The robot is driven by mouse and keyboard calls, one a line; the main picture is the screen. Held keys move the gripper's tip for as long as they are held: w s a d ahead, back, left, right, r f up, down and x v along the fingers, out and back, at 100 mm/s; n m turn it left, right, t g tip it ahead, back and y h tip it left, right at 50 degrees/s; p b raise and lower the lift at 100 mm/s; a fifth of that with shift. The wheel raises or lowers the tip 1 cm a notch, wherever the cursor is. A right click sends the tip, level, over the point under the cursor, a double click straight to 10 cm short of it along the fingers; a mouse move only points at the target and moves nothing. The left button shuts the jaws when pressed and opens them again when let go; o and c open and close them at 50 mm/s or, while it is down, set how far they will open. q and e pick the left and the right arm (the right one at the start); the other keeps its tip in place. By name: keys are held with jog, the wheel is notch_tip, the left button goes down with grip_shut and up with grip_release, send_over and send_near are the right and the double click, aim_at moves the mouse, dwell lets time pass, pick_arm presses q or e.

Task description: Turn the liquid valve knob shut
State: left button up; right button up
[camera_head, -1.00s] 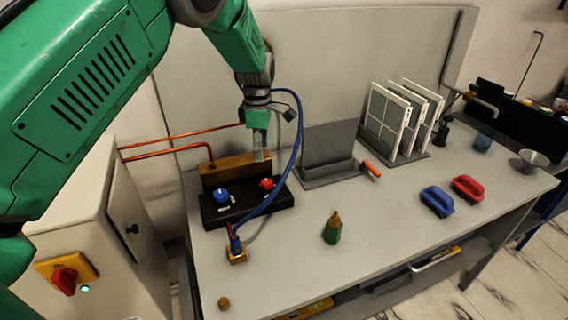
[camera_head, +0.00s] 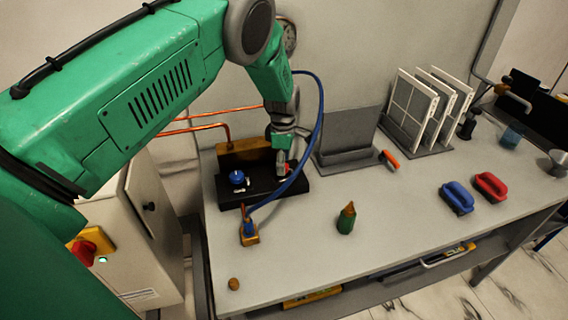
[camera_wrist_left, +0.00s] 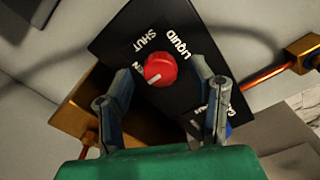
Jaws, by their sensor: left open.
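The red liquid valve knob (camera_wrist_left: 160,69) sits on a black panel (camera_wrist_left: 110,38) marked LIQUID and SHUT in the left wrist view. Its white mark points down-left, towards a partly hidden label ending in "EN". My left gripper (camera_wrist_left: 163,76) is open, with one finger on each side of the knob; I cannot tell whether they touch it. In the head view, my left gripper (camera_head: 282,163) is at the red knob and partly hides it. A blue knob (camera_head: 237,178) is on the same panel to the left. My right gripper is not in view.
A blue hose (camera_head: 318,120) arcs close beside the gripper to a brass fitting (camera_head: 249,236). A brass block (camera_head: 240,150) with copper pipes stands behind the panel.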

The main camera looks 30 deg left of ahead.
pick_arm(q)
jog(key=shift+a+f, duration=0.1)
jog(key=shift+f, duration=0.55)
jog(key=shift+r, duration=0.1)
grip_shut()
jog(key=c, duration=1.1)
grip_release()
jog(key=shift+c, duration=0.2)
